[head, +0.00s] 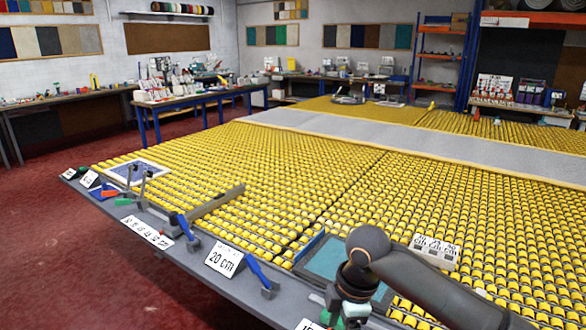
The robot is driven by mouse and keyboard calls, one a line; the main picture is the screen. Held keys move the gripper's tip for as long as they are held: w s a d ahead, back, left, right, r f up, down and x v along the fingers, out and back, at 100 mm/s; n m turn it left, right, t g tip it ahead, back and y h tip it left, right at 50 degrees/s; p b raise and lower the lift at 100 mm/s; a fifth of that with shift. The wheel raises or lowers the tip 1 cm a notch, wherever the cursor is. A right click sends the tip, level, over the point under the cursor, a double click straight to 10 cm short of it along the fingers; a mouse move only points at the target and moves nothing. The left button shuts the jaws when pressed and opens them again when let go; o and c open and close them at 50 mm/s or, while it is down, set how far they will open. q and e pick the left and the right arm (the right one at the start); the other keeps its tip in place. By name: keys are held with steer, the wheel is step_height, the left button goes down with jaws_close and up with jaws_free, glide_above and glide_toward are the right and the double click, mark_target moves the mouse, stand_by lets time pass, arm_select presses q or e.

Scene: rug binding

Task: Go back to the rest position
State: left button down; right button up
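My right arm comes in from the lower right over the table. Its gripper (345,316) is at the bottom edge of the view, above the front edge of the table, and is partly cut off. I cannot tell whether its fingers are open or shut, or whether they hold anything. My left gripper is not in view. A large table covered with yellow rollers (270,188) fills the middle and right. A teal panel (326,258) lies at its front edge, partly hidden behind my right arm.
Blue-handled tools (262,279) and a "20 cm" sign (224,259) sit along the grey front ledge. A grey bar (212,204) lies on the rollers. A white labelled block (435,249) is behind my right arm. Red floor (60,260) is clear on the left.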

steer(key=s+a+f+m+t+y, duration=0.2)
steer(key=a+f+m+y, duration=0.15)
steer(key=f, duration=0.35)
steer(key=s+a+f+m+t+y, duration=0.2)
steer(key=s+a+f+m, duration=0.15)
steer(key=f, duration=0.35)
steer(key=s+d+f+m+t+h, duration=0.2)
steer(key=s+d+f+m, duration=0.2)
steer(key=s+d, duration=0.3)
steer(key=s+d+f+m+t+h+p, duration=0.1)
steer(key=s+d+f+m+t+h, duration=0.1)
steer(key=s+d+f+m, duration=0.3)
steer(key=s+d+m+t, duration=0.1)
steer(key=s+d, duration=0.1)
steer(key=d, duration=0.1)
steer(key=shift+d+h, duration=0.25)
steer(key=shift+h, duration=0.1)
